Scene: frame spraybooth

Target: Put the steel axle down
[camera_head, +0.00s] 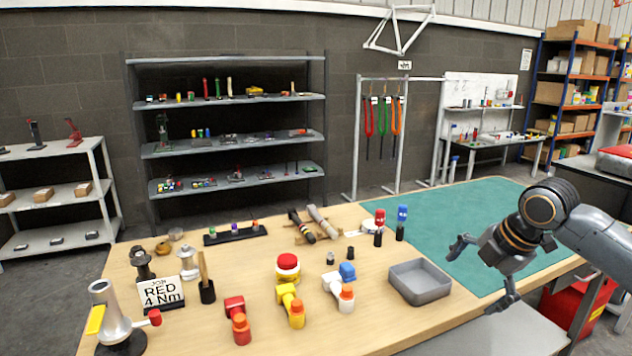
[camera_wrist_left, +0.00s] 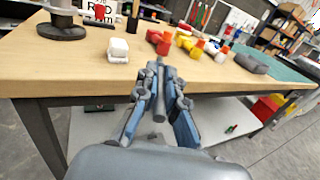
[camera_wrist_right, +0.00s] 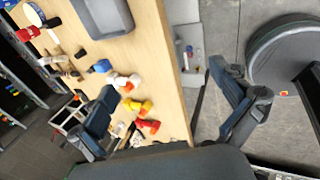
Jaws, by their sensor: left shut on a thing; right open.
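The steel axle (camera_wrist_left: 159,106) is a short grey rod, seen in the left wrist view between the fingers of my left gripper (camera_wrist_left: 163,92). That gripper is shut on it, in front of the workbench's edge and above the level of the lower shelf. The finger pads hide part of the axle. The left gripper does not show in the head view. My right gripper (camera_head: 481,274) is open and empty, over the bench's right front edge; it also shows in the right wrist view (camera_wrist_right: 165,92).
The wooden workbench (camera_head: 350,325) holds a grey tray (camera_head: 420,283), red, yellow and white tools at the front middle, and a sign (camera_head: 161,292). A white block (camera_wrist_left: 118,50) sits near the edge. A teal mat (camera_head: 450,215) is mostly clear. A red bin (camera_head: 575,310) stands below.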

